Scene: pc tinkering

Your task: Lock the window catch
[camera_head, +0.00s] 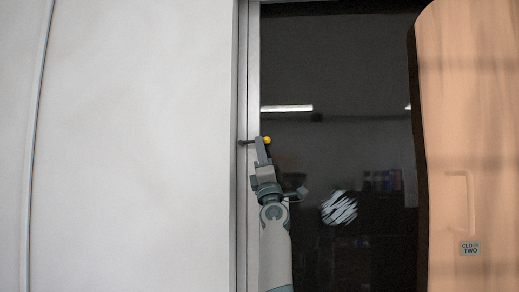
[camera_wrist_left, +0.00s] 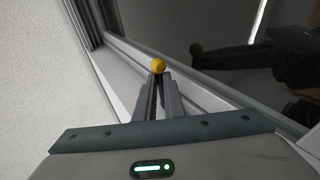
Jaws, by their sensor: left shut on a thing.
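The window catch shows in the head view as a thin dark lever (camera_head: 247,142) with a yellow ball knob (camera_head: 267,140), lying about level across the grey window frame. My left gripper (camera_head: 262,142) is at the knob end of the lever and shut on the catch. In the left wrist view the yellow knob (camera_wrist_left: 158,66) sits at the tips of my left gripper (camera_wrist_left: 160,78); the fingers hide most of the lever. My right gripper is in neither view.
The grey window frame (camera_head: 253,60) runs upright beside dark reflecting glass (camera_head: 350,80). A white wall (camera_head: 140,140) is on the left. A peach panel (camera_head: 475,120) labelled "CLOTH TWO" stands on the right. A white scribbled mark (camera_head: 339,208) shows on the glass.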

